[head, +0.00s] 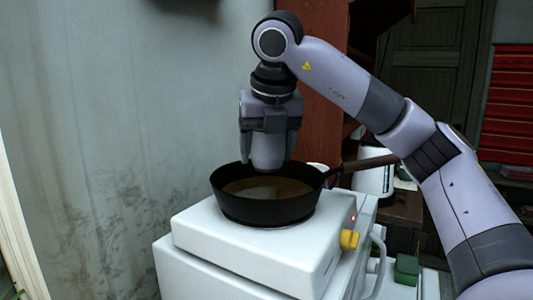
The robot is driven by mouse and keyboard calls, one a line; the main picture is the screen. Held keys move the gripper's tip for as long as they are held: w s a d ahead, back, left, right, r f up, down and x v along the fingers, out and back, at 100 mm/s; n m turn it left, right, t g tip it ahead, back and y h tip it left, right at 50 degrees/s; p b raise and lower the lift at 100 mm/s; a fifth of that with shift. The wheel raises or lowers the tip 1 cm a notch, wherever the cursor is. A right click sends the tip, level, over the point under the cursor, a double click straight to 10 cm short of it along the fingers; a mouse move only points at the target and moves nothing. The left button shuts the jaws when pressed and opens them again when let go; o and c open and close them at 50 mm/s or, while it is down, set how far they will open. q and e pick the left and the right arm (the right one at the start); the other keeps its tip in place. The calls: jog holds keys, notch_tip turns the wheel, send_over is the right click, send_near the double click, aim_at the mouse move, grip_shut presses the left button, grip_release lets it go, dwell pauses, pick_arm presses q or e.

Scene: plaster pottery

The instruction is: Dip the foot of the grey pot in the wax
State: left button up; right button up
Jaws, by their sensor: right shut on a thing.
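My right gripper (268,135) comes down from above, its fingers shut on the sides of the grey pot (267,156). The pot is upright, and its upper part is hidden between the fingers. Its lower end hangs over the black pan (262,212) and overlaps the pan's far inner wall in the picture. The brownish wax (266,188) lies in the pan. The pot's bottom appears a little above the wax, with no visible contact. My left gripper is not in view.
The pan sits on a white hotplate (215,240) with a yellow knob (349,239) and a lit red lamp. The pan's handle (365,162) points right. A bare grey wall (120,120) stands to the left. A green block (407,269) lies at lower right.

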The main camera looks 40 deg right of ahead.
jog(key=shift+r, duration=2.75)
